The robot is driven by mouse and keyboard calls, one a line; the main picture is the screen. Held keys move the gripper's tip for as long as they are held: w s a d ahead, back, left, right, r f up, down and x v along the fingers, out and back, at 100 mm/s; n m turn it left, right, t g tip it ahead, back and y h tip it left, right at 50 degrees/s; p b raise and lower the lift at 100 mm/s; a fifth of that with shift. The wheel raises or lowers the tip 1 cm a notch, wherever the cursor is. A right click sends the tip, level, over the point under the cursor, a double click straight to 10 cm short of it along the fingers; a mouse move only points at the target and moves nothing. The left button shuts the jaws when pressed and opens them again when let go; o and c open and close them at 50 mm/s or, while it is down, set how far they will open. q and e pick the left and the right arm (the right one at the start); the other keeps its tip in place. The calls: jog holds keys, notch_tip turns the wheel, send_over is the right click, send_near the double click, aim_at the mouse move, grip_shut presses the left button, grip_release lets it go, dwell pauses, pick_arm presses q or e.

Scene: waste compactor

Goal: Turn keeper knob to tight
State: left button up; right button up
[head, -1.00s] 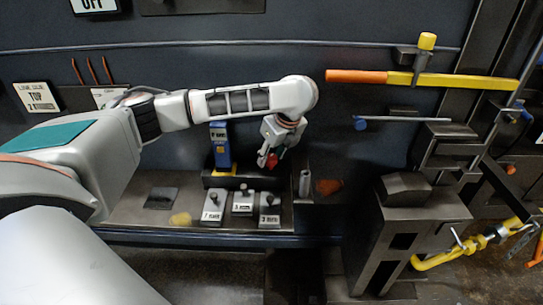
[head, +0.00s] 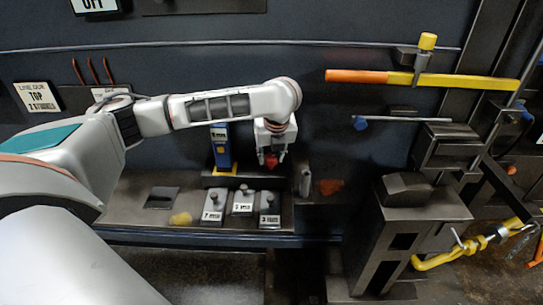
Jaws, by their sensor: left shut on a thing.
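My left gripper (head: 271,157) reaches down over the back of the dark bench. It is shut on a small red knob (head: 271,161), which is mostly hidden between the fingers. No label shows on this knob, so I cannot tell from the picture alone whether it is the keeper knob or which setting it is at. My right gripper is not in view.
A blue and yellow upright unit (head: 220,148) stands just left of the gripper. Several labelled grey blocks (head: 242,202) sit in front on the bench. A grey cylinder (head: 305,182) stands to the right. An orange and yellow lever (head: 410,79) extends at upper right.

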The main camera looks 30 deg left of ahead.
pick_arm(q)
jog(key=m, duration=0.2)
jog(key=m+h, duration=0.1)
jog(key=m, duration=0.1)
jog(key=shift+s+a+f+t+h, duration=0.1)
jog(key=shift+t+h, duration=0.2)
jog(key=shift+m+h, duration=0.5)
jog(key=shift+m, duration=1.1)
jog(key=o, duration=1.1)
jog(key=shift+c, duration=0.2)
jog(key=shift+s+r+t, duration=0.15)
jog(key=shift+r+t, duration=0.15)
jog(key=shift+r, duration=0.25)
jog(key=v, duration=1.1)
